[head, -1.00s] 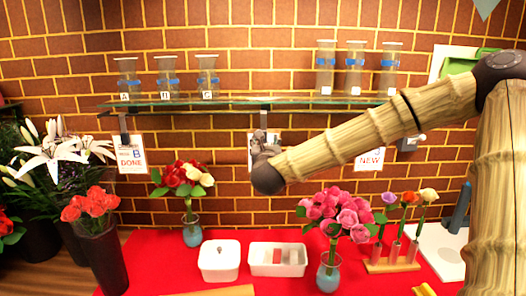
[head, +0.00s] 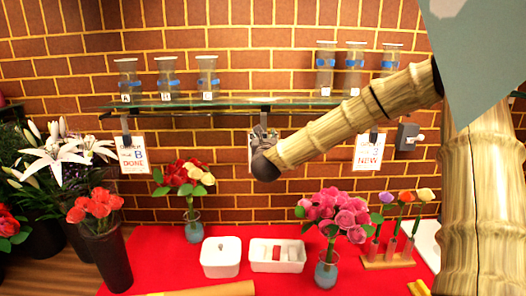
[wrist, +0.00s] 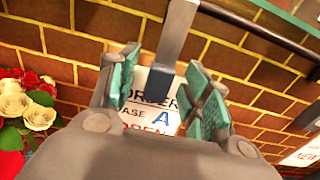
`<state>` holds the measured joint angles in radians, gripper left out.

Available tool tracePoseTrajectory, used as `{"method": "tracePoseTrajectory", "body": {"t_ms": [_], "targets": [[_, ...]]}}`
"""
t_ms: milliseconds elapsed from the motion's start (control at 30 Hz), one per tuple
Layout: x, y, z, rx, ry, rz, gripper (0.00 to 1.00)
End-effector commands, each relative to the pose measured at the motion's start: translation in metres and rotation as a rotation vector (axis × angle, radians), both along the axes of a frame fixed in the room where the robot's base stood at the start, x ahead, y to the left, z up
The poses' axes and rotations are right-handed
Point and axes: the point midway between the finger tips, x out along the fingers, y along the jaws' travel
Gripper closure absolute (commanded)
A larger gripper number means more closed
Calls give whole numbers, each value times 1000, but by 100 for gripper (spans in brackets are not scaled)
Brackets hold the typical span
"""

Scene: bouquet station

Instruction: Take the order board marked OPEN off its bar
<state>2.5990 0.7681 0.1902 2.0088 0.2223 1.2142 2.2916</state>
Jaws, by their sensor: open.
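The order board marked OPEN (wrist: 153,112) is white, with a blue A and red lettering. It hangs at a metal clip (wrist: 176,40) in the wrist view. In the head view the board (head: 251,150) is mostly hidden behind my gripper (head: 263,137). In the wrist view my gripper (wrist: 164,88) is open, with one green-padded finger to the left of the board and one to the right. The clip's dark lower end reaches between the fingers. I see no finger closed on the board. The bar (wrist: 262,30) runs along the top right.
A DONE board (head: 132,154) hangs to the left and a NEW board (head: 368,152) to the right. A glass shelf (head: 230,103) with several vases runs above. Bouquets and white containers (head: 221,257) stand on the red table (head: 150,262) below.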

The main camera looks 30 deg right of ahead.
Motion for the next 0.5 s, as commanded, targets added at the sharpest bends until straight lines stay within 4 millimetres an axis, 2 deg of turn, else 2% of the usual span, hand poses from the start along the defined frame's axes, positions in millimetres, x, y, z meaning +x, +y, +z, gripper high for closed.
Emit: {"method": "tracePoseTrajectory", "body": {"t_ms": [167,400,500], "targets": [[0,0,0,0,0,0,54],[0,0,0,0,0,0,97],[0,0,0,0,0,0,100]]}}
